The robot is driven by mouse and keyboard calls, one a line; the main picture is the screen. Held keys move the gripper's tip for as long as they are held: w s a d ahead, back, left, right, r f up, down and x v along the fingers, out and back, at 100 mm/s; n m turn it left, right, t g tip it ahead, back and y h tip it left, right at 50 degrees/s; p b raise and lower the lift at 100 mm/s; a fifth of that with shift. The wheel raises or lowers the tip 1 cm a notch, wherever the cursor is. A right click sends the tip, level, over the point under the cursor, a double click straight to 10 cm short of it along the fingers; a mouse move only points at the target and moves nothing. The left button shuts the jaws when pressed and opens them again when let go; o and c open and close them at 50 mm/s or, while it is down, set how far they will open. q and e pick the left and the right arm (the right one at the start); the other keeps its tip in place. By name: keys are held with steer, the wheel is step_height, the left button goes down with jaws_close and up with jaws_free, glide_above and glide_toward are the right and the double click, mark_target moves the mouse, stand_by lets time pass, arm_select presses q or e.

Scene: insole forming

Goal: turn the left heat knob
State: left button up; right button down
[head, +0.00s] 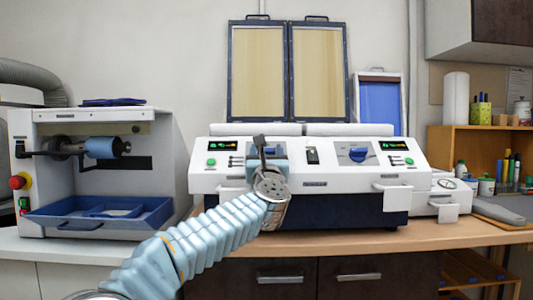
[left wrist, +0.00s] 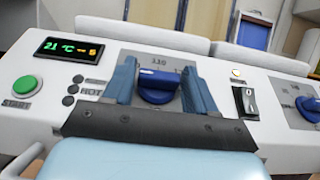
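The left heat knob (left wrist: 158,86) is blue and sits on a grey dial plate (left wrist: 160,62) on the white machine's sloping front, below the printed number 110. My left gripper (head: 262,148) is in front of it and hides most of it in the head view. In the left wrist view its two blue fingers stand on either side of the knob, with a gap on both sides. The gripper looks open and holds nothing. My right gripper is in neither view.
A second blue knob (head: 357,154) is on the right half of the machine (head: 210,180). A black rocker switch (left wrist: 245,102) sits between the knobs. A green start button (left wrist: 25,86) and a lit display (left wrist: 68,49) are to the left.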

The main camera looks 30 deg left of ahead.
arm_select(q)
steer(key=c, duration=0.7)
steer(key=shift+o, duration=0.2)
steer(key=shift+s+a+f+m+t+h+b, duration=0.1)
steer(key=shift+m+t+h+b, duration=0.25)
steer(key=shift+m+h+b, duration=0.4)
steer(key=shift+a+f+m+t+h+b, duration=0.1)
steer(key=shift+m+t+h+b, duration=0.35)
steer(key=shift+m+h, duration=0.35)
steer(key=shift+m+h+b, duration=0.4)
steer(key=shift+m+h, duration=0.25)
steer(key=m+h, duration=0.2)
steer(key=h, duration=0.1)
steer(key=shift+r+t+b, duration=0.1)
steer(key=shift+t+b, duration=0.2)
steer(key=shift+b, duration=0.05)
steer(key=shift+a+r+m+h, duration=0.1)
steer(key=shift+a+m+h, duration=0.05)
steer(key=shift+m+h, duration=0.9)
steer(key=shift+r+m+h, duration=0.1)
steer(key=shift+m+h, duration=0.75)
steer(key=m+g+h+p, duration=0.1)
steer(key=m+h, duration=0.1)
steer(key=shift+r+h, duration=0.1)
steer(key=shift+h, duration=0.2)
steer(key=shift+m+g+h+p, duration=0.3)
steer(key=shift+m+h+p, duration=0.05)
steer(key=shift+m+h, duration=0.65)
